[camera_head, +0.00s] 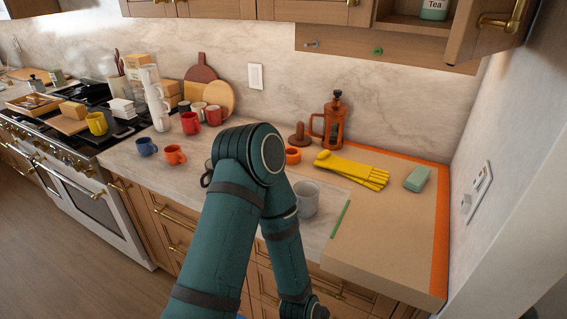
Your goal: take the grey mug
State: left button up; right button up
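A light grey mug (308,200) stands upright on the marble counter, right beside my arm's forearm, which hides part of its left side. A dark mug-like thing (206,178) shows its handle at the left of my arm and is mostly hidden behind it. My one visible arm rises from the bottom, bends at the elbow above the counter and runs down past the grey mug to the bottom edge. My other gripper is also not in view.
Blue (147,146), orange (175,155) and red (190,123) mugs stand to the left. A French press (333,122), yellow gloves (352,169) and a green sponge-like block (417,178) are at the right. A green stick (340,219) lies right of the grey mug.

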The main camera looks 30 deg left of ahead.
aim_at(307, 193)
jog(key=u, duration=0.9)
